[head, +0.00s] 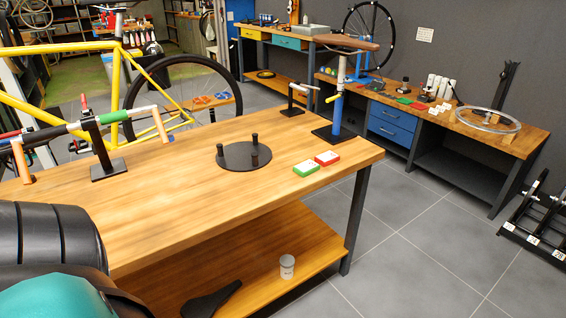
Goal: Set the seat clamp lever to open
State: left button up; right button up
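A seat post stand is at the far right corner of the wooden workbench (190,190) in the head view. It has a black base (325,137), an upright blue tube (337,116), a pale seat post (341,70) and a brown saddle (345,42) on top. A small yellow lever (333,98) sticks out to the left near the top of the blue tube. It looks like the clamp lever; I cannot tell whether it is open or shut. Neither of my grippers is in view. A dark and teal arm part, likely mine, fills the lower left corner.
A handlebar on a black stand (108,168) is at the left. A small clamp stand (292,110) is left of the tube.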

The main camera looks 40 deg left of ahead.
aim_at(340, 94)
jog(key=u, duration=1.15)
